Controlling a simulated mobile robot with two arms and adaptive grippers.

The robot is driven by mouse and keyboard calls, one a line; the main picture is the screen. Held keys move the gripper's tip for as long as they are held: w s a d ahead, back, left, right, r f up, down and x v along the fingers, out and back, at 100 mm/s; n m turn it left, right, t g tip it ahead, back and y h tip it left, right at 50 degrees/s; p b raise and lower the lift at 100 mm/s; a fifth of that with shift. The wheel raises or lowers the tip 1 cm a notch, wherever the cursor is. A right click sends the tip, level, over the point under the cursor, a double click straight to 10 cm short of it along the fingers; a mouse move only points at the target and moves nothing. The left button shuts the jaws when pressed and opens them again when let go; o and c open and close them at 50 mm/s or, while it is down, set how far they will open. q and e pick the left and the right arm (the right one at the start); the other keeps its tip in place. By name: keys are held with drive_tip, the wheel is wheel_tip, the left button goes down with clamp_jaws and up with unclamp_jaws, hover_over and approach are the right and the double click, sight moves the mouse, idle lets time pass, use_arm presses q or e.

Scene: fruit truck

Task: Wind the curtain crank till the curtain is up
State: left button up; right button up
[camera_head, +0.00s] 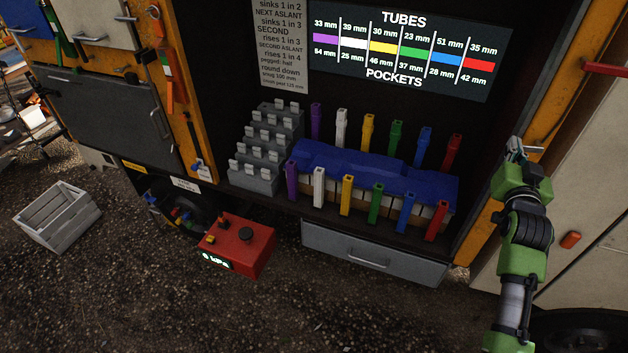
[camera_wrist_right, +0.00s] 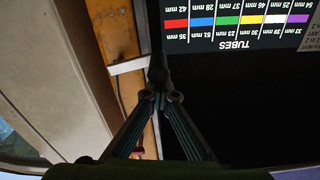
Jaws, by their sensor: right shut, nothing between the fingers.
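My right gripper (camera_head: 515,150) is at the right edge of the dark truck bay, by the orange post. In the right wrist view its two fingers (camera_wrist_right: 161,97) meet at the tips, shut and empty. A pale grey bar, likely the crank arm (camera_wrist_right: 127,66), runs to a dark knob (camera_wrist_right: 157,75) just beyond the fingertips; I cannot tell whether they touch. In the head view a bit of the bar (camera_head: 533,149) shows beside the gripper. I cannot make out a curtain in either view. My left gripper is out of view.
The bay holds a blue cloth (camera_head: 370,165), several coloured tubes and a grey stepped block (camera_head: 262,180). A lit tube chart (camera_head: 404,50) hangs above. A red pressure box (camera_head: 237,246) and a wooden crate (camera_head: 57,216) are on the gravel. A grey drawer (camera_head: 372,254) is below.

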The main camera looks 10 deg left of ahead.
drive_tip(key=o, duration=1.4)
drive_tip(key=shift+s, duration=0.1)
drive_tip(key=v, duration=0.7)
drive_tip(key=shift+s, duration=0.4)
drive_tip(key=shift+a, duration=0.1)
